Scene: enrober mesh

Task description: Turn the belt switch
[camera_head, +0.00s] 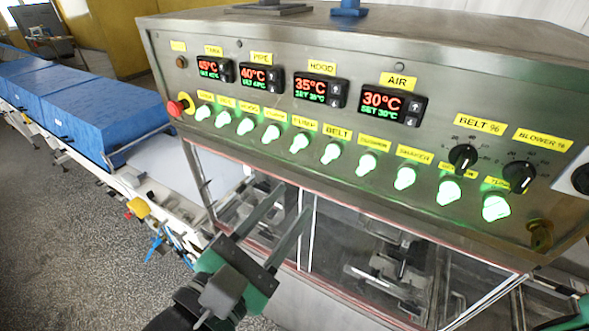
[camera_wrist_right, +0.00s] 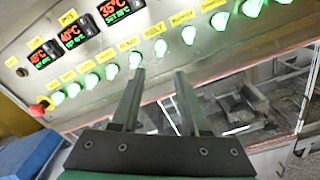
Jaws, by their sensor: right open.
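The belt switch (camera_head: 330,152) is a green-lit knob under the yellow BELT label (camera_head: 338,133), in a row of similar knobs on the steel control panel. It also shows in the right wrist view (camera_wrist_right: 160,47), ahead of the gap between the fingertips. My right gripper (camera_head: 294,202) is open and empty, below and in front of the row in the head view. In the right wrist view its two fingers (camera_wrist_right: 160,72) stand apart, and the knob is clear of them. My left gripper is not in view.
Lit knobs sit close on both sides of the belt switch. A red emergency button (camera_head: 177,107) is at the row's left end, and black dials (camera_head: 463,157) at the right. Glass windows (camera_head: 375,245) lie below the panel. A blue-covered conveyor (camera_head: 90,105) runs left.

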